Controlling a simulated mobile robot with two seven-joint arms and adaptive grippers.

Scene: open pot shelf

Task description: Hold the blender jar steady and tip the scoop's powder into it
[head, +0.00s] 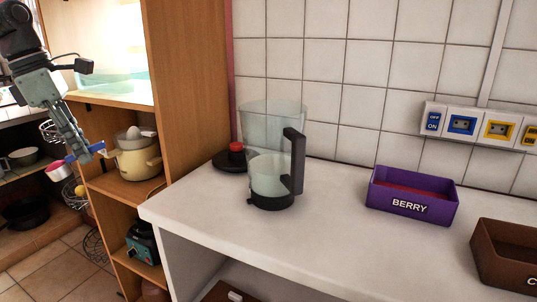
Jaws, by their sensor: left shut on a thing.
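The clear blender jar (272,182) stands upright on the white counter, with a black base and a black handle on its right side. Its lower part looks paler; I cannot tell whether that is contents. My left gripper (86,153) is at the far left, shut on the blue handle of the scoop (58,171). The scoop has a small pink and white cup; I cannot make out powder in it. The scoop is in the air in front of the wooden shelf, well left of the jar. My right gripper is out of view.
A purple BERRY bin (412,205) holds reddish powder; a brown bin (487,263) is at the right edge. The wooden shelf (190,85), with a cream pot (137,163), stands between scoop and counter. The counter's front (330,255) is clear.

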